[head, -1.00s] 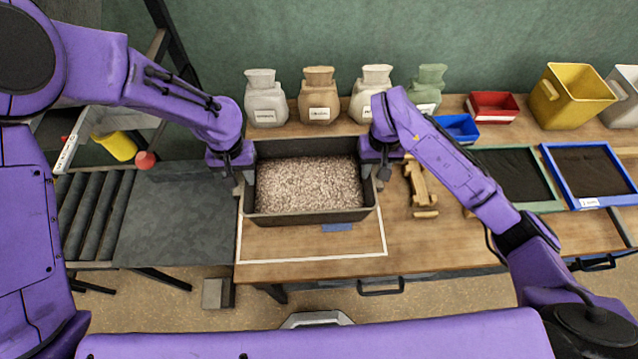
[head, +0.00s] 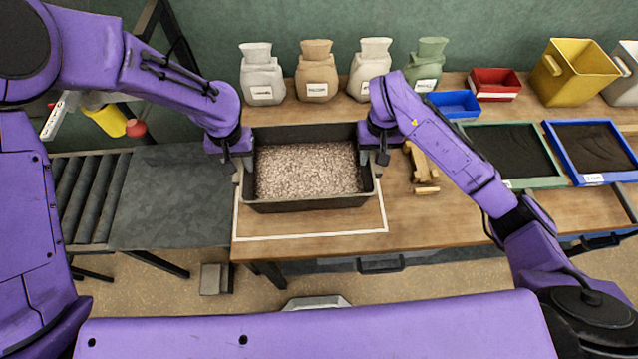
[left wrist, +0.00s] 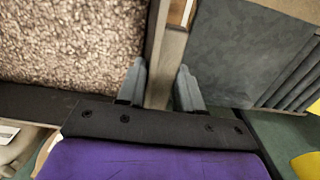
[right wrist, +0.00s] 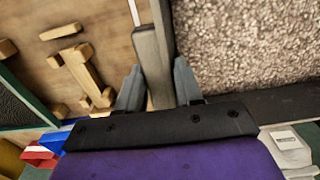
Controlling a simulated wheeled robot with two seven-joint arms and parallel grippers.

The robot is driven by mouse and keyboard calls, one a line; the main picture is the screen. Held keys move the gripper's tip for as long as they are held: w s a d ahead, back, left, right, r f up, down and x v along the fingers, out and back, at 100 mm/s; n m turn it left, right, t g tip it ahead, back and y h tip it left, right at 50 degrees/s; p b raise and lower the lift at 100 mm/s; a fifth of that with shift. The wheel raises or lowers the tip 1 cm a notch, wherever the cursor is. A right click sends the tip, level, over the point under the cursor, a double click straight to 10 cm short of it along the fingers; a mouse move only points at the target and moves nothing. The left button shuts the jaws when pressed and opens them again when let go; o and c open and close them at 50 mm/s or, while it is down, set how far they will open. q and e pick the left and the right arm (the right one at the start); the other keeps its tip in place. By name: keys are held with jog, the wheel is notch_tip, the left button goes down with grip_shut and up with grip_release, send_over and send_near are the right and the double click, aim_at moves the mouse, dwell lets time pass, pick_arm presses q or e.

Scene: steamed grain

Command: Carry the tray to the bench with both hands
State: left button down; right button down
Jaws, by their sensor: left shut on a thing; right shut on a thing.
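The dark grey tray (head: 312,203) is filled with pale brown grain (head: 308,170). It is level over the white outlined rectangle (head: 310,236) on the wooden bench (head: 460,232). I cannot tell whether its underside touches the bench. My left gripper (head: 240,172) is shut on the tray's left end wall, which shows between its fingers in the left wrist view (left wrist: 160,80). My right gripper (head: 377,165) is shut on the right end wall, seen likewise in the right wrist view (right wrist: 158,82). The back part of the outline is hidden by the tray.
Several labelled sacks (head: 317,72) stand behind the tray. Wooden pieces (head: 423,168) lie just right of it, then a blue bin (head: 454,103), a red bin (head: 494,84) and soil trays (head: 596,150). A roller conveyor (head: 90,200) with a grey plate (head: 170,205) is at left.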

pick_arm(q)
jog(key=shift+s+d+f+b, duration=0.1)
jog(key=shift+d+f+b, duration=0.05)
jog(key=shift+f+b, duration=0.25)
pick_arm(e)
jog(key=shift+s+a+f, duration=0.1)
jog(key=shift+s+f, duration=0.05)
jog(key=shift+f, duration=0.3)
pick_arm(q)
jog(key=c, duration=1.1)
grip_release()
jog(key=shift+f, duration=0.2)
pick_arm(e)
jog(key=c, duration=1.1)
grip_release()
jog(key=shift+f, duration=0.1)
pick_arm(q)
jog(key=o, duration=0.4)
jog(key=shift+c, duration=0.2)
pick_arm(e)
jog(key=o, duration=0.4)
jog(key=shift+c, duration=0.2)
pick_arm(q)
jog(key=shift+r, duration=0.1)
